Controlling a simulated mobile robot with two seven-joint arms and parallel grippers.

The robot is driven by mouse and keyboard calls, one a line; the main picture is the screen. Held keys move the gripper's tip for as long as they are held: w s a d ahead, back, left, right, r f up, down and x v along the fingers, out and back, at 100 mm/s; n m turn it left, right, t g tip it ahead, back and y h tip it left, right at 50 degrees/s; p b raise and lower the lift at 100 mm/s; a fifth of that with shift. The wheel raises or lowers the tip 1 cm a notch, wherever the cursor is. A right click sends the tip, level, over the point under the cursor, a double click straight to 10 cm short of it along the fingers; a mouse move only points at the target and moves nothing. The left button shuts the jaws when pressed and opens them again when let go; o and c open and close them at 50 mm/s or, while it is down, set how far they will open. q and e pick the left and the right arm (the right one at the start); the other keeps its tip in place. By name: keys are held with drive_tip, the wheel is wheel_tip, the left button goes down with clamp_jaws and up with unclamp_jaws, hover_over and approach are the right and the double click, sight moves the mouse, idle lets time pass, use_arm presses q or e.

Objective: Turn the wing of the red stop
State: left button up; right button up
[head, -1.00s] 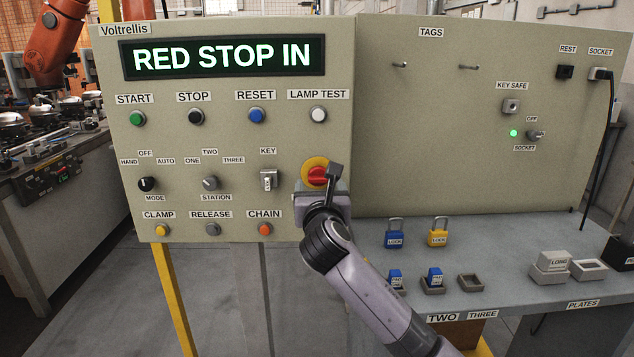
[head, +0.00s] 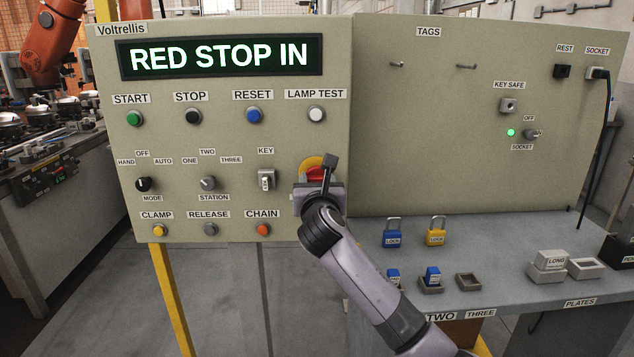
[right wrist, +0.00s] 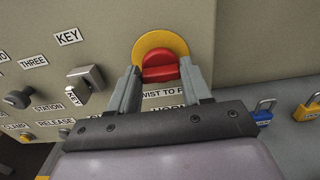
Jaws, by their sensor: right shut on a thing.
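The red stop (head: 316,173) sits on a yellow disc (head: 310,160) at the lower right of the control panel, largely behind my right gripper (head: 319,182) in the head view. In the right wrist view the red wing (right wrist: 160,70) stands out in front of the yellow disc (right wrist: 160,42). My right gripper's two fingers (right wrist: 160,76) are shut on the wing, one at each side. The display (head: 220,57) reads RED STOP IN. My left gripper is not in view.
The key switch (head: 266,180) is close to the left of the stop. A shelf (head: 510,297) to the right bears blue and yellow padlocks (head: 436,233) and small blocks. An orange arm (head: 42,50) stands at the upper left.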

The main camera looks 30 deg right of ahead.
drive_tip(key=shift+r+m+p, duration=0.1)
drive_tip(key=shift+m+p, duration=1.15)
drive_tip(key=shift+m, duration=0.45)
drive_tip(key=shift+s+d+m+p, duration=0.15)
drive_tip(key=shift+m+p, duration=0.35)
drive_tip(key=shift+m, duration=1.3)
